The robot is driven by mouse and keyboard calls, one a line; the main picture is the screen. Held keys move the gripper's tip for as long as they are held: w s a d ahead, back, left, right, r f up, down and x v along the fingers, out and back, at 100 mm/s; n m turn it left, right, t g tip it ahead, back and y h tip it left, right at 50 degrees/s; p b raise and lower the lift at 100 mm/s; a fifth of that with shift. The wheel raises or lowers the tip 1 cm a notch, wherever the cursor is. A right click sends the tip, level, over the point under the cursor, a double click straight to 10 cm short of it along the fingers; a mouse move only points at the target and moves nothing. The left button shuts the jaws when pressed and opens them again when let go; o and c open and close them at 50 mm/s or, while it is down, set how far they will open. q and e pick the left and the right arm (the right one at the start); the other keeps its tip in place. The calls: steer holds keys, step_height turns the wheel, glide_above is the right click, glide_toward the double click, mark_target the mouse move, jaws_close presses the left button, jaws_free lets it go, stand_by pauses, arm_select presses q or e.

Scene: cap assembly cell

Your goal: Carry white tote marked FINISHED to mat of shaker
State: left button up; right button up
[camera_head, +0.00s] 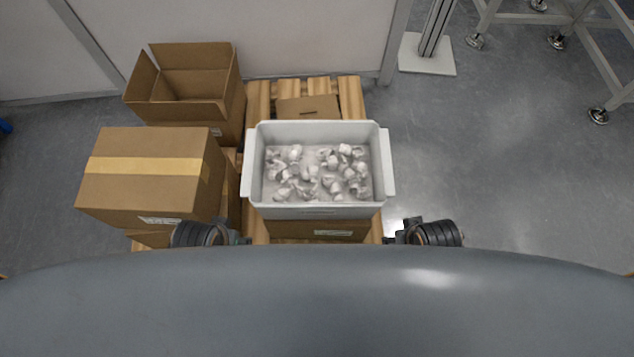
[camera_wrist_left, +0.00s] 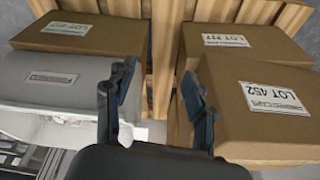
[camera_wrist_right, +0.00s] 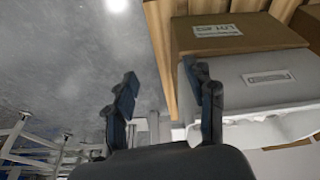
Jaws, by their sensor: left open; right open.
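The white tote (camera_head: 318,211) sits upright on a cardboard box on the pallet and holds several pale crumpled-looking pieces. Its labelled front also shows in the left wrist view (camera_wrist_left: 40,98) and the right wrist view (camera_wrist_right: 240,90); the label is too small to read. My left gripper (camera_wrist_left: 158,88) is open and empty, between the tote's side and the stacked boxes. My right gripper (camera_wrist_right: 162,85) is open and empty, with one finger overlapping the tote's edge in view and the other over the floor. Neither clearly touches the tote. I see no shaker or mat.
A taped carton (camera_head: 150,180) is stacked left of the tote, close to my left gripper. An open empty carton (camera_head: 190,85) stands behind it. The wooden pallet (camera_head: 348,98) is under them. The floor (camera_head: 490,170) to the right is clear, with metal frame legs (camera_head: 600,60) at the far right.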

arm_select(q)
steer(key=w+d+r+m+h+b, duration=0.1)
steer(key=w+d+r+m+b, duration=0.3)
steer(key=r+m, duration=0.25)
arm_select(e)
steer(key=shift+m+t, duration=0.7)
steer(key=w+r, duration=0.3)
steer(key=w, duration=0.1)
steer(key=w+a+r, duration=0.1)
steer(key=w+r, duration=0.6)
steer(key=w, duration=0.1)
steer(key=shift+a+r, duration=0.35)
steer(key=shift+a, duration=0.05)
arm_select(q)
step_height(320, 180, up, 7)
steer(key=m+g+y, duration=0.1)
steer(key=m, duration=2.6)
glide_above(249, 161)
steer(key=s, duration=0.2)
steer(key=shift+a+r, duration=0.1)
steer(key=shift+r, duration=0.1)
arm_select(e)
steer(key=w+r, duration=0.2)
steer(key=w, duration=0.1)
steer(key=shift+w+a+m, duration=0.1)
steer(key=shift+w+m, duration=0.05)
steer(key=shift+m, duration=0.15)
arm_select(q)
steer(key=shift+f, duration=0.1)
